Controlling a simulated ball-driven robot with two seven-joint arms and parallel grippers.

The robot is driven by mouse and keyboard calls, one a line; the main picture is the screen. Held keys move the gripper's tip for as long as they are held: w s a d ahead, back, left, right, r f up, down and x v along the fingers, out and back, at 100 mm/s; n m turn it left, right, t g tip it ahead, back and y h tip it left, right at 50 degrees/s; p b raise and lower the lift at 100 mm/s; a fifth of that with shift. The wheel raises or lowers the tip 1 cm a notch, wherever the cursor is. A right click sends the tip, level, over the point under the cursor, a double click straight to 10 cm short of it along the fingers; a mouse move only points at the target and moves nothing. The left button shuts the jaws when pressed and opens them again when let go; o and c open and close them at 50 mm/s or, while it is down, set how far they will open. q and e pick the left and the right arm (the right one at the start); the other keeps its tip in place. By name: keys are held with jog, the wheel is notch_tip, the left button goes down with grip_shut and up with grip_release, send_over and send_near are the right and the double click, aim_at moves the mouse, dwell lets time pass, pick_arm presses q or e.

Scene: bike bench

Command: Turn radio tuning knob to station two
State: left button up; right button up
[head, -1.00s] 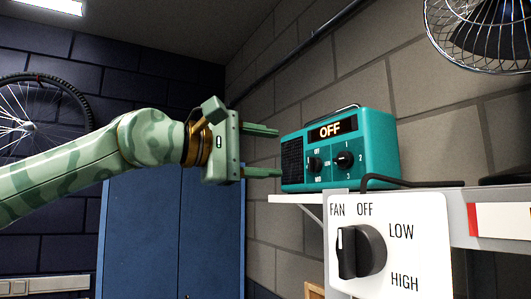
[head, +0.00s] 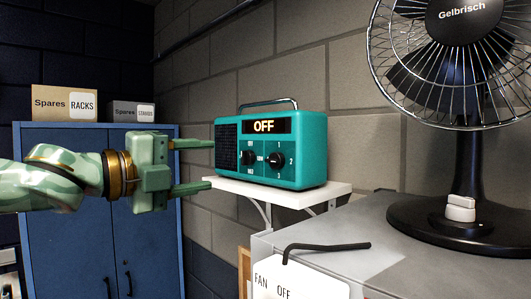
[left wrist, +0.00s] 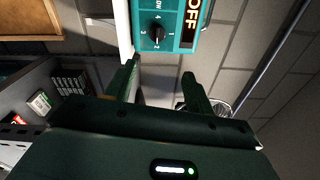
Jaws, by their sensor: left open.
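The teal radio (head: 300,165) stands on a white wall shelf (head: 335,190), its display reading OFF. The right knob, the tuning knob (head: 276,160), is black with 1, 2 and 3 marked around it; I cannot tell exactly where it points. A second black knob (head: 249,158) sits left of it. My left gripper (head: 202,166) is open and empty, with its fingers apart, just left of the radio. In the left wrist view the fingers (left wrist: 163,85) point toward the radio, whose black knob (left wrist: 157,33) shows beyond them. My right gripper is not in view.
A desk fan (head: 465,120) stands on a grey bench top (head: 375,225) at right. A black hex key (head: 325,247) lies at its front edge above the fan dial panel (head: 310,286). Blue cabinets (head: 75,210) with boxes on top stand at back left.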

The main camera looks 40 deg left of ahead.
pick_arm(q)
jog(key=n, duration=0.2)
jog(key=b, duration=0.2)
send_near(269, 161)
jog(key=shift+y, duration=0.3)
jog(key=w, duration=0.1)
jog(key=w+p, duration=0.1)
jog(key=w, duration=0.2)
jog(key=shift+w+d+p, duration=0.2)
jog(key=shift+d+p, duration=0.05)
jog(key=shift+p, duration=0.15)
jog(key=w+p, duration=0.1)
jog(key=w, duration=0.1)
jog(key=shift+w+d+r, duration=0.1)
jog(key=shift+w, duration=0.15)
jog(key=w+p, duration=0.1)
jog(key=p, duration=0.3)
jog(key=shift+w+d+r+p, duration=0.1)
jog(key=shift+w+r+p, duration=0.1)
jog(key=shift+w+p, duration=0.2)
jog(key=shift+w+f+p, duration=0.15)
jog(key=shift+w+p, duration=0.1)
jog(key=shift+p, duration=0.2)
jog(key=shift+f, duration=0.1)
